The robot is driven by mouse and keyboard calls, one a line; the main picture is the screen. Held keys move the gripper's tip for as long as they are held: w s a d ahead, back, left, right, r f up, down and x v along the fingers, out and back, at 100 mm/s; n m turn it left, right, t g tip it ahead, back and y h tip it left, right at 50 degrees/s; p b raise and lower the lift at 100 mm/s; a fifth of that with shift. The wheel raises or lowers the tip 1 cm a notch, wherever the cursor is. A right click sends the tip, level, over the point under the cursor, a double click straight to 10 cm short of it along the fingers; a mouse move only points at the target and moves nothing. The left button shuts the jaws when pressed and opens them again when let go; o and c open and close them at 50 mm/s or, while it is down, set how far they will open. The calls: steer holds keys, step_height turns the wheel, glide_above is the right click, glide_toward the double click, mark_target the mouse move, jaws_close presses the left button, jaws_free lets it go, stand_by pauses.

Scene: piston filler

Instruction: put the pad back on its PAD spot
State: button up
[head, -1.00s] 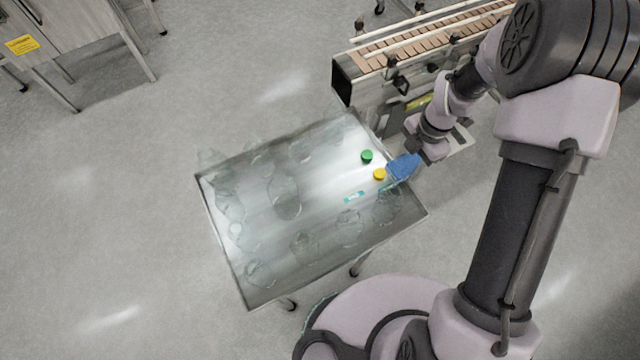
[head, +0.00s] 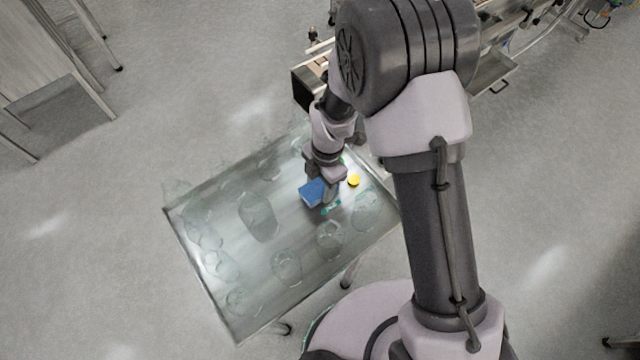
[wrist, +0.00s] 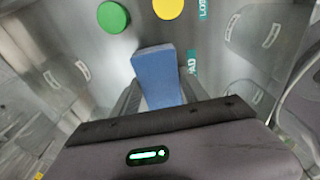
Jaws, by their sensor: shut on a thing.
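The blue pad (head: 312,192) is held over the metal table in the head view. In the wrist view the pad (wrist: 158,74) stands out between the fingers. My gripper (head: 322,190) is shut on it. A teal label reading PAD (wrist: 192,63) lies just right of the pad in the wrist view, its first letter partly hidden. In the head view a teal label (head: 331,207) shows just below the gripper. I cannot tell whether the pad touches the table.
A yellow disc (head: 353,180) and a green disc (wrist: 113,17) lie close by. Another teal label (wrist: 204,9) is near the yellow disc. A conveyor (head: 312,70) runs behind the table.

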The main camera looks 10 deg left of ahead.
steer(key=shift+f, duration=0.15)
steer(key=o, duration=1.2)
